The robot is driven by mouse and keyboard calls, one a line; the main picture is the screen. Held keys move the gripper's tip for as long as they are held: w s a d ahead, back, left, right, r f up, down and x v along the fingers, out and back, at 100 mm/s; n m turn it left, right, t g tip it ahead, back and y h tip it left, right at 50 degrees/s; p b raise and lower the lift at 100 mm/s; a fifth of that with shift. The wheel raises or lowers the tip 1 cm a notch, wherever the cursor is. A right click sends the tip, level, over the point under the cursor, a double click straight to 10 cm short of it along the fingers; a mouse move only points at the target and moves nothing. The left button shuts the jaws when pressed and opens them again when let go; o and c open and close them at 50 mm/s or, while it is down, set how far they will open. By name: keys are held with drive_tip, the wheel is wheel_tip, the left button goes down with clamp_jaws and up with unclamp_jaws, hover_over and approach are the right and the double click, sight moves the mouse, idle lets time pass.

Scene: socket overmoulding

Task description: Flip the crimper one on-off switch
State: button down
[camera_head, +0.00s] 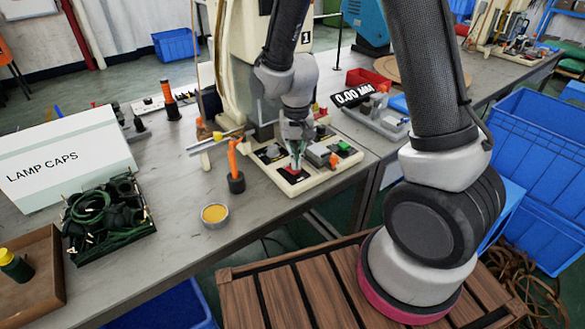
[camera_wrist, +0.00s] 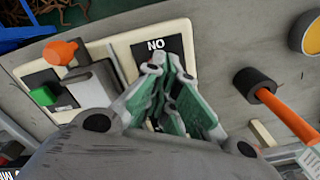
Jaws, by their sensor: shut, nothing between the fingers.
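Crimper one (camera_head: 240,50) is the cream machine with a "1" plate, standing on the grey bench. Its cream control base (camera_head: 325,188) sticks out at the front. My gripper (camera_head: 296,168) points down over this base at a black plate with a red mark (camera_head: 290,177). In the wrist view the closed green-padded fingers (camera_wrist: 168,66) are at a black plate reading upside-down "ON" (camera_wrist: 158,45). The fingers are shut and empty. The switch lever itself is hidden behind the fingers, so I cannot tell its position or whether they touch it.
A grey block (camera_wrist: 88,85), an orange knob (camera_wrist: 60,51) and a green button (camera_wrist: 42,96) share the base. An orange-handled tool (camera_head: 233,160) stands in a black holder nearby. A yellow-topped tin (camera_head: 215,214) and a dark crate of cables (camera_head: 108,250) are on the bench.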

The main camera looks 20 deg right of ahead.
drive_tip(key=shift+f, duration=1.15)
idle(1.0)
drive_tip(key=shift+r, duration=3.5)
drive_tip(key=s+d+r+n+t, duration=0.1)
drive_tip(key=s+d+r+t, duration=0.1)
drive_tip(key=s+d+r, duration=0.5)
drive_tip(key=s+d+r+n+t, duration=0.1)
drive_tip(key=s+d+r+t, duration=0.1)
drive_tip(key=s+d+r, duration=0.6)
drive_tip(key=s+v, duration=0.1)
drive_tip(key=v, duration=0.6)
drive_tip(key=shift+s+f, duration=0.2)
drive_tip(key=shift+s, duration=0.1)
